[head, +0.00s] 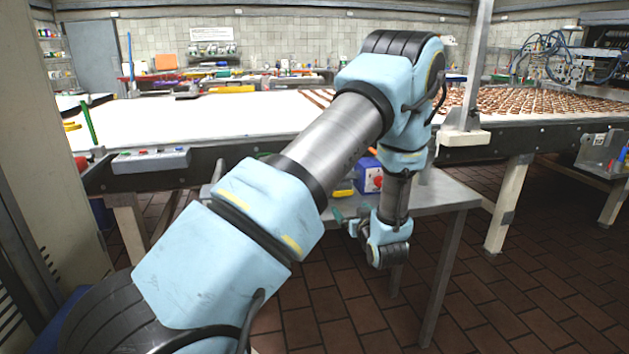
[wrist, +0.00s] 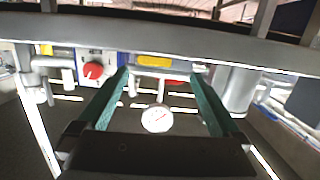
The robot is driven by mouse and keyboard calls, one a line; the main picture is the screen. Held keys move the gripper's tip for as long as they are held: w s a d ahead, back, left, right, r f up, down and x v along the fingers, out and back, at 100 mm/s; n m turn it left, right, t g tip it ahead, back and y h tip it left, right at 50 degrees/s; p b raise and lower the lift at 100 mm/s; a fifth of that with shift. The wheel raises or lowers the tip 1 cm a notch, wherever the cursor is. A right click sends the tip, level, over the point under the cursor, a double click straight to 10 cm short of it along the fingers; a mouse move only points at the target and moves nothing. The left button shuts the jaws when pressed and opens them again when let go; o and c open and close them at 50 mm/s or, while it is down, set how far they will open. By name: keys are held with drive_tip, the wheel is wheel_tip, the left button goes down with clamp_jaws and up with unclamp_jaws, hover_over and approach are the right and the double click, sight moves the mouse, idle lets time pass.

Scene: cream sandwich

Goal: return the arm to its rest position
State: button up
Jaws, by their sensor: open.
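My arm reaches across the middle of the head view, pale blue and grey, bent at the elbow with the wrist hanging down in front of a small metal table. My gripper (wrist: 163,92) shows in the wrist view with two green fingers spread apart and nothing between them. In the head view only part of the gripper shows, at the left of the wrist; the arm's own links hide much of the space behind it.
A metal side table (head: 440,192) stands close behind the wrist. A blue and white box with a red knob (head: 371,178) sits on it and also shows in the wrist view (wrist: 93,70). A long white conveyor (head: 220,117) runs behind. Tiled floor (head: 520,290) at the right is clear.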

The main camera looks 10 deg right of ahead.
drive_tip(key=a+r+g, duration=0.1)
drive_tip(key=w+a+g+h, duration=0.1)
drive_tip(key=a+r+g, duration=0.1)
drive_tip(key=a, duration=0.1)
drive_tip(key=shift+w+r, duration=0.25)
drive_tip(key=shift+r, duration=0.1)
drive_tip(key=s+a+r+m+g, duration=0.1)
drive_tip(key=s+a+r+g, duration=0.1)
drive_tip(key=s+a+g, duration=0.2)
drive_tip(key=s+a+r+g+p, duration=0.1)
drive_tip(key=s+a+r+g, duration=0.2)
drive_tip(key=s+a, duration=0.7)
drive_tip(key=s+a+r+m+g, duration=0.1)
drive_tip(key=s+a+r+g, duration=0.2)
drive_tip(key=s+a, duration=0.4)
drive_tip(key=s+g, duration=0.1)
drive_tip(key=s, duration=0.2)
drive_tip(key=shift+s+m+g+h, duration=0.2)
drive_tip(key=shift+m+g+h, duration=0.1)
drive_tip(key=shift+h, duration=0.1)
drive_tip(key=shift+a, duration=0.1)
